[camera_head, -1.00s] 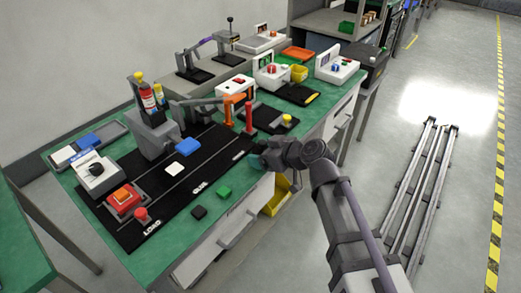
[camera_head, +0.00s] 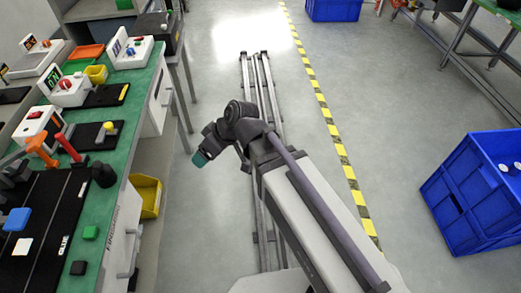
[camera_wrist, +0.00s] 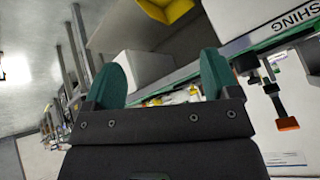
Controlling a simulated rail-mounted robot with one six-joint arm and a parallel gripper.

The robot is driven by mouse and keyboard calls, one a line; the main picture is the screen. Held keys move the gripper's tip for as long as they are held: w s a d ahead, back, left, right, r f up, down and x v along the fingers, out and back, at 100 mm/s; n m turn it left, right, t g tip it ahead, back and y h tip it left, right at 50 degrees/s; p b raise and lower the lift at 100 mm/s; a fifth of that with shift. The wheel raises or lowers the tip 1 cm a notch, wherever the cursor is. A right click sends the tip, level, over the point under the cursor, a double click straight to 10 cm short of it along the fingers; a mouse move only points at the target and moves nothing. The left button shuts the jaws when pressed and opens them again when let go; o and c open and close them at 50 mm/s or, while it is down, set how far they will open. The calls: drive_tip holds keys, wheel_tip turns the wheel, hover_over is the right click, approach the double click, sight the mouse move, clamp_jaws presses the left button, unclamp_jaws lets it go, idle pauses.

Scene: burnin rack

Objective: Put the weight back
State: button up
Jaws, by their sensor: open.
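My gripper (camera_head: 201,158) with teal fingertips is in the head view, over the aisle floor to the right of the green bench (camera_head: 100,219). In the wrist view my gripper (camera_wrist: 165,78) has its fingers spread, with nothing held between them. A dark rounded object (camera_head: 103,174) stands at the bench's near right edge, apart from the gripper. It may be the weight, but I cannot tell for sure. Near it are a black pad with a yellow knob (camera_head: 108,127) and the black mat (camera_head: 50,208).
A yellow bin (camera_head: 148,197) sits below the bench edge. Floor rails (camera_head: 262,90) run beside my arm. A blue crate (camera_head: 475,192) stands at right; the aisle between is clear.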

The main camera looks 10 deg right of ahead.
drive_tip(key=s+d+f+m+g+h, duration=0.1)
drive_tip(key=s+d+f+m+h, duration=0.3)
drive_tip(key=d, duration=0.8)
drive_tip(key=w+d+r+m+g+h, duration=0.1)
drive_tip(key=d+m+h, duration=0.2)
drive_tip(key=d+m, duration=0.55)
wheel_tip(320, 180, up, 13)
drive_tip(key=d+n+p, duration=0.2)
drive_tip(key=p, duration=1.1)
drive_tip(key=shift+d+r, duration=0.15)
drive_tip(key=shift+d, duration=0.05)
